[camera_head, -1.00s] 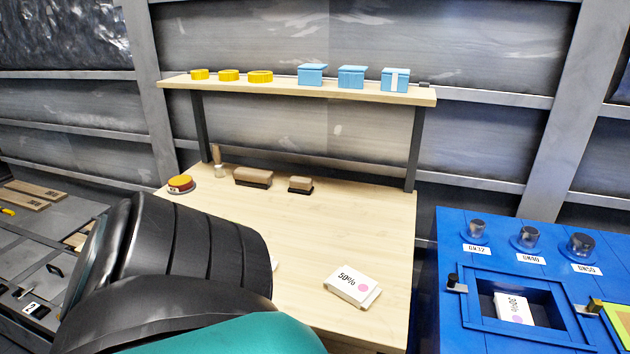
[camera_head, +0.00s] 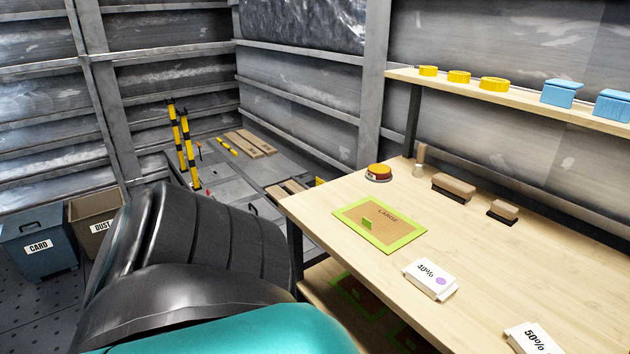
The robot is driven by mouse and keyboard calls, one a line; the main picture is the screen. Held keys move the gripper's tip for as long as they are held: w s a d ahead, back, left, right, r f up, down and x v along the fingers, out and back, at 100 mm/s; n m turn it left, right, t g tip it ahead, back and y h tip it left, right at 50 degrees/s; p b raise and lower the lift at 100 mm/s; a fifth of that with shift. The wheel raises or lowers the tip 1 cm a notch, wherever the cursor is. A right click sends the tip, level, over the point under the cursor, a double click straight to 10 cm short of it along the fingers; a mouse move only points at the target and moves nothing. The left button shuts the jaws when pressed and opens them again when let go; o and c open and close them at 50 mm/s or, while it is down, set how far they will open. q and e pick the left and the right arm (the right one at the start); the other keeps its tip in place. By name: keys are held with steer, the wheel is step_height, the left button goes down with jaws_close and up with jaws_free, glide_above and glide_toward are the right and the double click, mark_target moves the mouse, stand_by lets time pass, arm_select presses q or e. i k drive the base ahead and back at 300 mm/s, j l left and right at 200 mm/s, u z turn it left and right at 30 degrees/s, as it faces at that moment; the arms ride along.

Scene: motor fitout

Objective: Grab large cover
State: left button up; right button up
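The large cover (camera_head: 365,231) is a flat brown panel with a lime-green border, the word LARGE and a small green upright tab. It lies flat on the left part of the wooden table (camera_head: 470,250). My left arm fills the lower left of the view as a black and teal link, and its gripper is not in view. My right gripper is not in view either. Nothing is seen touching the cover.
White boxes marked 40% (camera_head: 430,279) and 50% (camera_head: 533,340) lie on the table. Green-edged panels (camera_head: 362,298) lie on a lower shelf. Bins (camera_head: 40,243) stand far left.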

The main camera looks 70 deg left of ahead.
mark_target(388, 230)
steer(key=u, duration=1.8)
steer(key=i+j, duration=0.15)
steer(key=j, duration=0.2)
steer(key=i+j+z, duration=0.1)
steer(key=j, duration=0.25)
steer(key=i, duration=0.05)
